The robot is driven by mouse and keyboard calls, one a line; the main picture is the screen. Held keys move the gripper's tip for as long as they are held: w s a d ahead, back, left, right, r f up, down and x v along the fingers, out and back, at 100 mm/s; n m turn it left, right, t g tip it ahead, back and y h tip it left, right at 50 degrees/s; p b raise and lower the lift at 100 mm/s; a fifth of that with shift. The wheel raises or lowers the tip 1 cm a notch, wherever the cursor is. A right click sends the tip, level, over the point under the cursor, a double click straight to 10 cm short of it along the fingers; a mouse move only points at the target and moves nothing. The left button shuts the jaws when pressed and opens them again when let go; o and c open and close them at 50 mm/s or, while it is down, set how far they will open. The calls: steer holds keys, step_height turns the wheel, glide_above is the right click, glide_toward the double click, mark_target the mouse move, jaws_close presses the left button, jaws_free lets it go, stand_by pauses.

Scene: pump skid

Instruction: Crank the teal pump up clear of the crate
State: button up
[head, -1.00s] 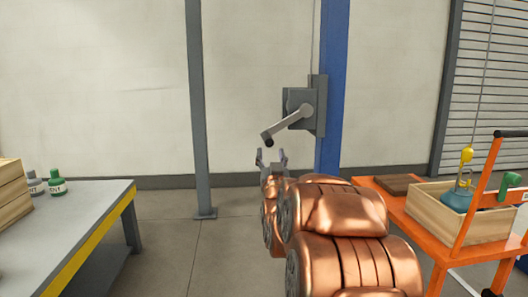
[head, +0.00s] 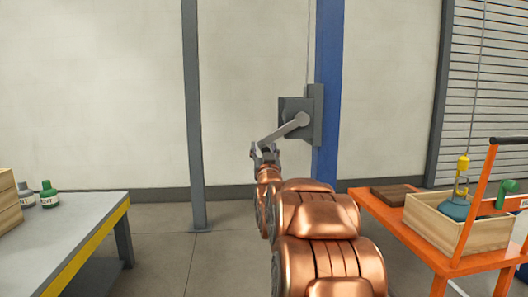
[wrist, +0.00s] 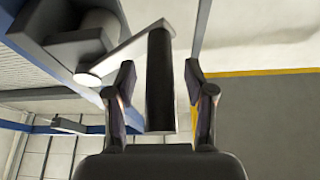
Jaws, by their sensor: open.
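The winch (head: 295,108) is a grey box on the blue post, with a crank arm (head: 285,131) slanting down to the left. Its dark crank grip (wrist: 160,85) runs between my fingers in the wrist view. My gripper (head: 264,151) is open, with one finger on each side of the grip. A gap shows on both sides in the wrist view (wrist: 160,72). The teal pump (head: 456,209) sits in the wooden crate (head: 475,237) at the right, its lower part hidden by the crate wall. A yellow hook (head: 462,164) is above it.
The crate is on an orange cart (head: 398,222) with a brown block (head: 388,195) and a green part (head: 508,188). The blue post (head: 329,60) and a grey post (head: 193,110) stand ahead. A workbench (head: 75,222) with bottles is at the left.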

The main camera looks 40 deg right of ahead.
steer(key=shift+w+r, duration=0.1)
steer(key=shift+w, duration=0.05)
steer(key=shift+c, duration=0.5)
jaws_close()
